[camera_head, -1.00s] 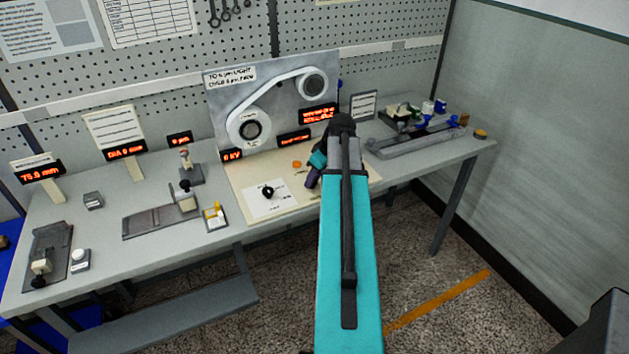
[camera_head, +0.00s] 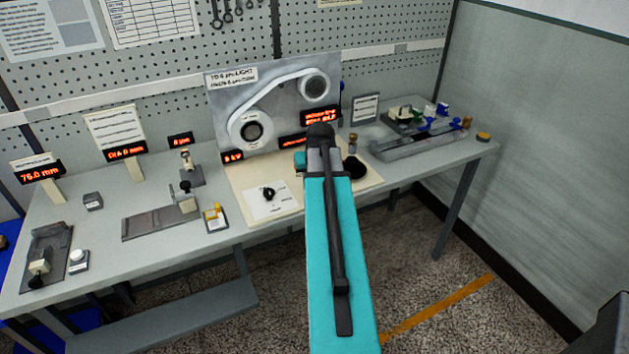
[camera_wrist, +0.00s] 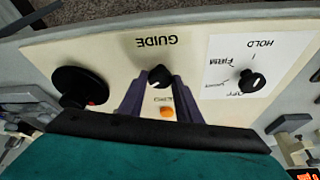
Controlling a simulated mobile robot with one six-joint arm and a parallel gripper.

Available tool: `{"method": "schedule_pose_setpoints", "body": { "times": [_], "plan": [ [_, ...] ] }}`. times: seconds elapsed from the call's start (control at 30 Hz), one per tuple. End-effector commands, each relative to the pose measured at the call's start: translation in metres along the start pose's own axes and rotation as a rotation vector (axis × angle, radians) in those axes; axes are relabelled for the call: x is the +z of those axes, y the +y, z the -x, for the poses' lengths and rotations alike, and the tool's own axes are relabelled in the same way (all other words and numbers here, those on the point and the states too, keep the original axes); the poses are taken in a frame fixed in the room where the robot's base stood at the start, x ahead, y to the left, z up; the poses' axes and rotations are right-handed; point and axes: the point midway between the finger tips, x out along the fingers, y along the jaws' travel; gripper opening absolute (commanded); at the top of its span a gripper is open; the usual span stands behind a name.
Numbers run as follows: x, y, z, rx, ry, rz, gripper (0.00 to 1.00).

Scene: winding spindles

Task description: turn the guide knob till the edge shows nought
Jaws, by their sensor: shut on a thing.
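The guide knob (camera_wrist: 160,73) is a small black knob with a pale mark, below the upside-down word GUIDE on the cream panel (camera_wrist: 110,45) in the wrist view. My gripper (camera_wrist: 160,84) has its purple fingers on both sides of it and is shut on it. In the head view my arm hides the knob and the fingers. Two red-lit displays stand above the panel: one at the upper right of the grey board (camera_head: 320,117), and a lower one (camera_head: 293,141) partly covered by my arm. Their text is too blurred to read.
A hold knob (camera_wrist: 251,81) on a white card and a larger black knob (camera_wrist: 80,87) flank the guide knob. An orange button (camera_wrist: 167,112) lies between my fingers. The belt board (camera_head: 222,95) stands behind. A long grey fixture (camera_head: 420,140) is at the right.

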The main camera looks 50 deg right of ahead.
Motion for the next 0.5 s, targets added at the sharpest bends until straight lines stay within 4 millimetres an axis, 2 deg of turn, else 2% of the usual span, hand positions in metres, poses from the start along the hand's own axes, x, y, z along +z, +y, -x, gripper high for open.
{"method": "schedule_pose_setpoints", "body": {
  "times": [0.5],
  "plan": [
    [-0.0019,-0.0046,-0.0008,0.145,0.001,-0.348,0.08]
  ]
}}
